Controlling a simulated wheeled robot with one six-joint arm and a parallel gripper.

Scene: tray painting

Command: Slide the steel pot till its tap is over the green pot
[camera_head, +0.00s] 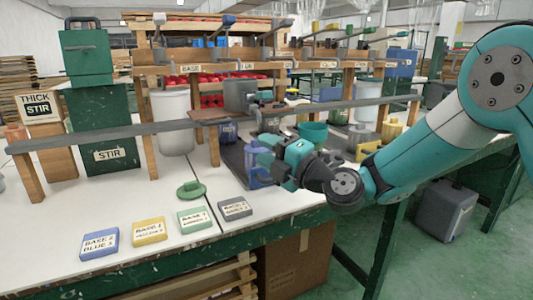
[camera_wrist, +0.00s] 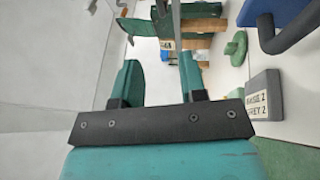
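The steel pot (camera_head: 240,95) is a grey vessel on a wooden board on the long grey rail, at the middle of the head view. Its tap cannot be made out clearly among the grey parts to its right. A teal-green pot (camera_head: 313,132) stands to the right of the steel pot and lower, partly behind my arm. My gripper (camera_head: 264,155) is in front of and below the rail, apart from the steel pot. In the wrist view its two teal fingers (camera_wrist: 159,82) are spread with nothing held between them.
A green lid (camera_head: 191,190) and several labelled blocks (camera_head: 149,231) lie on the white table. A white bucket (camera_head: 172,122) stands left of the steel pot.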

